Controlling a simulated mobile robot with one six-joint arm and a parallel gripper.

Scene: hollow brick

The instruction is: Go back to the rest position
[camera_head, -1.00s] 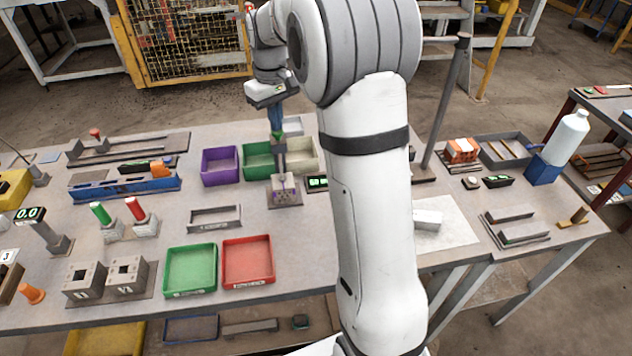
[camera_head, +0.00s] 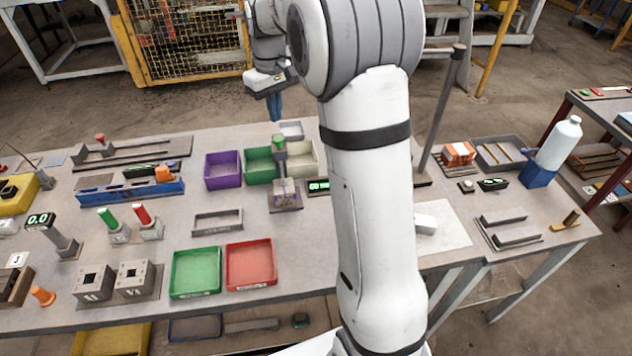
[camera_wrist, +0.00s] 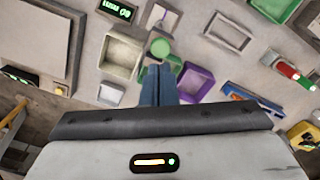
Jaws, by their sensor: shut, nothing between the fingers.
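My gripper (camera_head: 275,107) hangs above the far edge of the workbench (camera_head: 150,235), behind the green and cream bins. Its blue fingers (camera_wrist: 158,84) are together in the wrist view, with nothing between them. They point down toward the bench and touch nothing that I can see. A post with a green top (camera_head: 279,143) stands on the bench just nearer than the gripper, and the green top also shows in the wrist view (camera_wrist: 160,47). My arm hides part of the bench's middle right.
A purple bin (camera_head: 222,170), a green bin (camera_head: 259,165) and a cream bin (camera_head: 301,160) line the back of the bench. Green (camera_head: 196,272) and red (camera_head: 250,264) trays lie at the front. A white bottle (camera_head: 560,143) stands at right. Air around the gripper looks free.

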